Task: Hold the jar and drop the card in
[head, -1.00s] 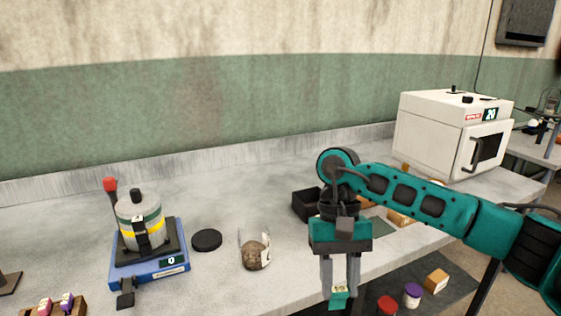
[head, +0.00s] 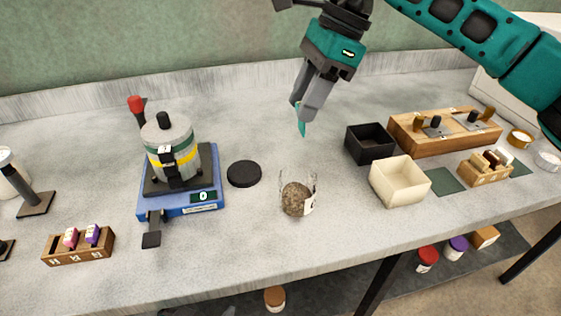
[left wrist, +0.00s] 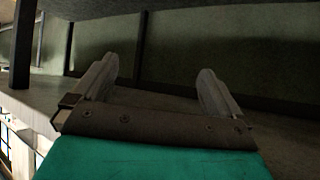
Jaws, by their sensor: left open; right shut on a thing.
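A clear jar (head: 297,199) with brown grain in it and a white label stands on the bench, its top uncovered. My right gripper (head: 303,108) comes in from the upper right and is shut on a small green card (head: 302,128). The card hangs below the fingertips, above the level of the jar and apart from it, up and behind it in the picture. My left gripper shows only in the left wrist view (left wrist: 155,78), with its fingers spread and nothing between them. Nothing holds the jar.
A black round lid (head: 243,173) lies left of the jar. A blue scale (head: 180,205) bears a grey pot (head: 168,145). To the right are a black box (head: 370,143), a cream box (head: 400,182) and wooden racks (head: 440,132). The bench in front of the jar is clear.

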